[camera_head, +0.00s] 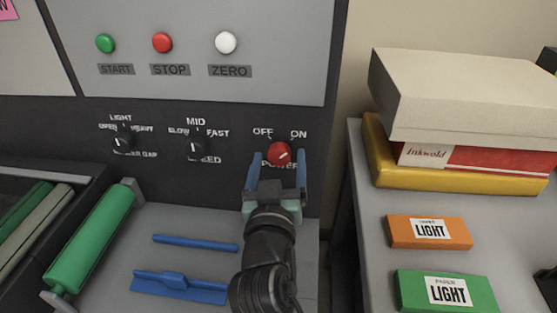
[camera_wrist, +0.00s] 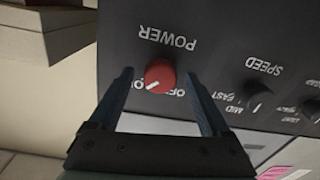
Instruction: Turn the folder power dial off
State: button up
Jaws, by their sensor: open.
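The red power dial (camera_head: 279,153) is on the dark machine panel, under the OFF and ON labels and above POWER. Its white mark points up and right, towards ON. In the wrist view the dial (camera_wrist: 159,78) appears upside down, with its mark towards the ON label at lower left. My gripper (camera_head: 277,162) is open in front of the dial, with one blue finger on each side. In the wrist view the fingers (camera_wrist: 158,74) flank the dial with visible gaps on both sides. I cannot tell how deep the fingertips reach. The gripper partly hides the POWER label.
Left of the dial are a speed knob (camera_head: 197,147) and another black knob (camera_head: 124,141). Green START (camera_head: 105,43), red STOP (camera_head: 162,42) and white ZERO (camera_head: 226,42) buttons are above. A grey table (camera_head: 370,220) with boxes stands at right.

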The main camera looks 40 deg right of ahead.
grip_shut()
dwell(0.4)
jog(key=shift+n, duration=0.3)
jog(key=n+p, duration=0.3)
jog(key=shift+r, duration=0.15)
jog(key=n+p, duration=0.2)
jog(key=n, duration=0.3)
jog(key=shift+p, duration=0.35)
jog(key=n+p, duration=0.2)
jog(key=n, duration=0.2)
jog(key=shift+g+p, duration=0.3)
jog(key=shift+p, duration=0.1)
jog(key=shift+n+p, duration=1.15)
jog(key=shift+n, duration=1.25)
